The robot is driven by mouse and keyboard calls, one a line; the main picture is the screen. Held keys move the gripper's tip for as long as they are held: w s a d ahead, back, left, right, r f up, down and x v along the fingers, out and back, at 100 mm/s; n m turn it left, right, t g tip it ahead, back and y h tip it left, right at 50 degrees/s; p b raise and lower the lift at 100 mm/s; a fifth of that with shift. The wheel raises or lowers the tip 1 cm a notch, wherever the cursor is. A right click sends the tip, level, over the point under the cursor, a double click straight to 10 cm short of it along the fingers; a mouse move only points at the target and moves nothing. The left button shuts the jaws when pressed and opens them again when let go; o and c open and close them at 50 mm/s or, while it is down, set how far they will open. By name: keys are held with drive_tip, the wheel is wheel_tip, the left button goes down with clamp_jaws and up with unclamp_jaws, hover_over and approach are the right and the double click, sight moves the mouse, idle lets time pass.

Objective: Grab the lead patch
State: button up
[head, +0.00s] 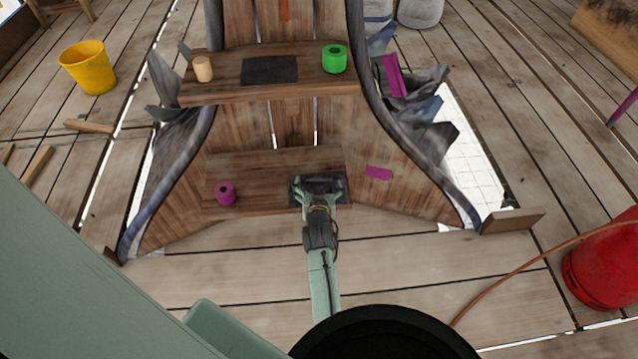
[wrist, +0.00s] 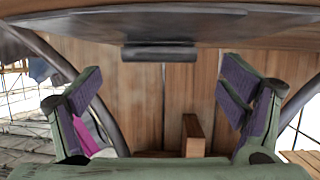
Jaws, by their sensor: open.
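A dark grey sheet, which looks like the lead patch (wrist: 160,54), lies at the edge of a wooden surface in the wrist view, its near end bent over that edge. It is ahead of my open fingers and roughly centred between them, with nothing gripped. In the head view my gripper (head: 317,188) is at the front right of the lower shelf (head: 265,168), over a dark piece that it largely hides. I cannot tell from here whether the fingers touch it. My gripper's two fingers are spread wide in the wrist view (wrist: 160,100).
The upper shelf (head: 225,92) holds a flat dark mat (head: 269,70), a green roll (head: 334,59) and a tan cylinder (head: 203,69). A magenta roll (head: 225,193) stands left on the lower shelf. A magenta patch (head: 378,173) is right of my gripper. Curved side edges flank the shelves.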

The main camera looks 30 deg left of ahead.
sight(319, 177)
drive_tip(key=x, duration=0.4)
drive_tip(key=shift+w+a+r+p, duration=0.1)
drive_tip(key=shift+w+r+p, duration=0.1)
drive_tip(key=shift+p, duration=0.15)
drive_tip(key=c, duration=1.4)
drive_tip(key=shift+r, duration=0.1)
drive_tip(key=shift+c, duration=0.2)
